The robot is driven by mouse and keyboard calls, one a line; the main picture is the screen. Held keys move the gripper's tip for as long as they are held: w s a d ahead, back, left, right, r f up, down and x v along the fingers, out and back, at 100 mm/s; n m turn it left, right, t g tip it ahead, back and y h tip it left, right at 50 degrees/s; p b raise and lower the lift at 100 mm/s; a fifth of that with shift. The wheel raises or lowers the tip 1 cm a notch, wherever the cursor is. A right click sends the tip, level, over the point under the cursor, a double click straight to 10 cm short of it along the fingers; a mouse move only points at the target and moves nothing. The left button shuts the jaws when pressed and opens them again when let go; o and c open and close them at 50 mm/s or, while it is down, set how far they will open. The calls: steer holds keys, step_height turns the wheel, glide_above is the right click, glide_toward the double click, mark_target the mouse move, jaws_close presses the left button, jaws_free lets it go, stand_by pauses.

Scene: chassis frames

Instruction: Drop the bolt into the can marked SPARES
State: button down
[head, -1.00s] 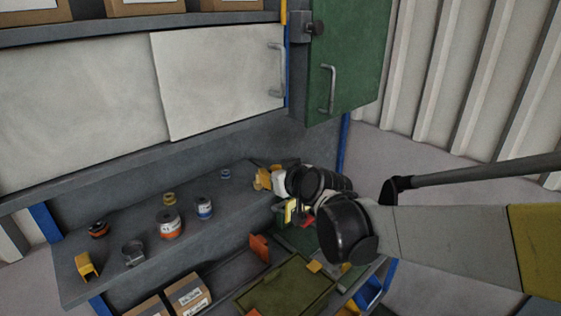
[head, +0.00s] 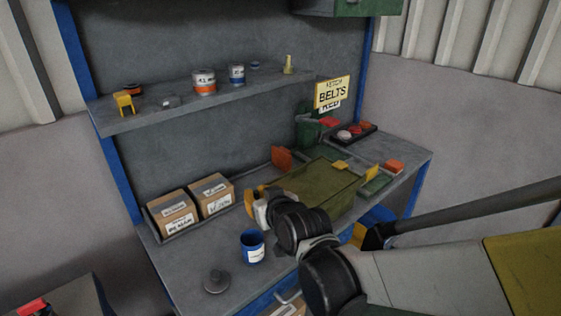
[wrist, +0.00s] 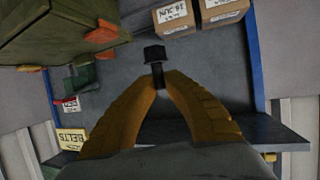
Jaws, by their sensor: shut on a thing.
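My gripper (head: 254,196) is above the bench, behind and slightly right of a blue open can (head: 252,248). In the wrist view its two yellow fingers (wrist: 163,82) are shut on a dark bolt (wrist: 157,66). The bolt's wide head points away from the fingers. I cannot make out the bolt in the head view. The blue can stands upright on the bench; its white label is too small to read. On the shelf stand an orange-and-white can (head: 204,84) and a blue-and-white can (head: 237,75); I cannot read SPARES on either.
Two cardboard boxes (head: 174,216) stand left of my gripper. A green crate (head: 318,188) is to its right. A grey round piece (head: 216,281) lies near the bench's front left. A BELTS sign (head: 332,93) stands at the back. The shelf (head: 150,120) runs above.

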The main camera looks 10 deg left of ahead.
steer(key=shift+s+f, duration=0.35)
steer(key=shift+f, duration=0.35)
step_height(320, 180, down, 6)
steer(key=b, duration=0.5)
steer(key=shift+r, duration=0.2)
steer(key=c, duration=1.5)
jaws_free()
steer(key=v, duration=1.2)
steer(key=shift+w, duration=0.1)
